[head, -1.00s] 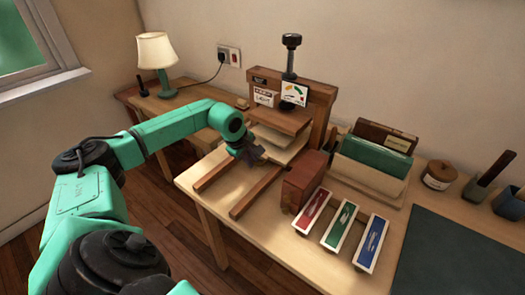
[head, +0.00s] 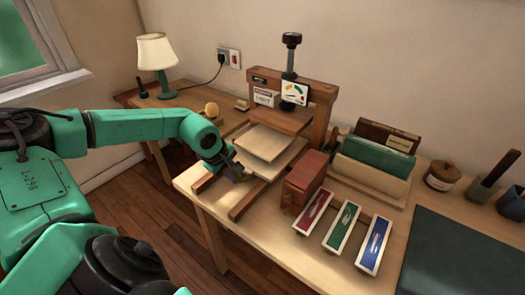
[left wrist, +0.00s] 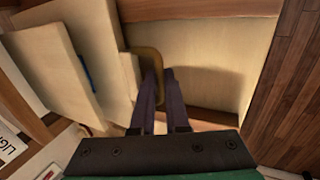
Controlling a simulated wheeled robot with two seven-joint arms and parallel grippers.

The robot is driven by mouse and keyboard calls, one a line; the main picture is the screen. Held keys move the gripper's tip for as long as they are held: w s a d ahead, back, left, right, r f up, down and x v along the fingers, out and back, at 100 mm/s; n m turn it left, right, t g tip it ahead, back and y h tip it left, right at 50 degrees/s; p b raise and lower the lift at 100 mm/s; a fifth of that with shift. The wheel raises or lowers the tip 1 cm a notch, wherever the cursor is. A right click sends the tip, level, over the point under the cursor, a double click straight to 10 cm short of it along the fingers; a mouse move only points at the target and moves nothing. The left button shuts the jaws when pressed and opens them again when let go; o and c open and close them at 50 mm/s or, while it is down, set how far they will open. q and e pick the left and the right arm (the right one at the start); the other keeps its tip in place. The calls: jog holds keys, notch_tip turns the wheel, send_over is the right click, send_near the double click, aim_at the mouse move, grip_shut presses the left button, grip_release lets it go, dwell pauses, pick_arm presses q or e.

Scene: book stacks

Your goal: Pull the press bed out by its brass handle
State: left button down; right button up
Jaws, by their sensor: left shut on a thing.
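The wooden screw press (head: 320,92) stands on the table. Its pale press bed (head: 288,165) sticks out toward the table's front edge on two dark rails, with a second pale board (head: 268,143) on top. My left gripper (head: 238,172) is at the bed's front edge. In the left wrist view its two dark fingers (left wrist: 160,78) are shut on the curved brass handle (left wrist: 150,56), which joins the press bed's edge (left wrist: 98,35). The handle is mostly hidden by the gripper in the head view. My right gripper is out of view.
A reddish-brown block (head: 302,182) stands close to the right of the rails. Red, green and blue trays (head: 342,226) lie beside it. The table's front edge is near the gripper.

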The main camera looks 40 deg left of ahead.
pick_arm(q)
jog(key=shift+s+r+p, duration=0.15)
jog(key=shift+s+p, duration=0.95)
jog(key=shift+s, duration=1.8)
jog(key=s+p, duration=0.3)
jog(key=s, duration=0.2)
jog(key=shift+d, duration=0.1)
jog(key=shift+s, duration=0.3)
jog(key=c, duration=1.1)
grip_release()
notch_tip(320, 180, up, 8)
jog(key=p, duration=0.9)
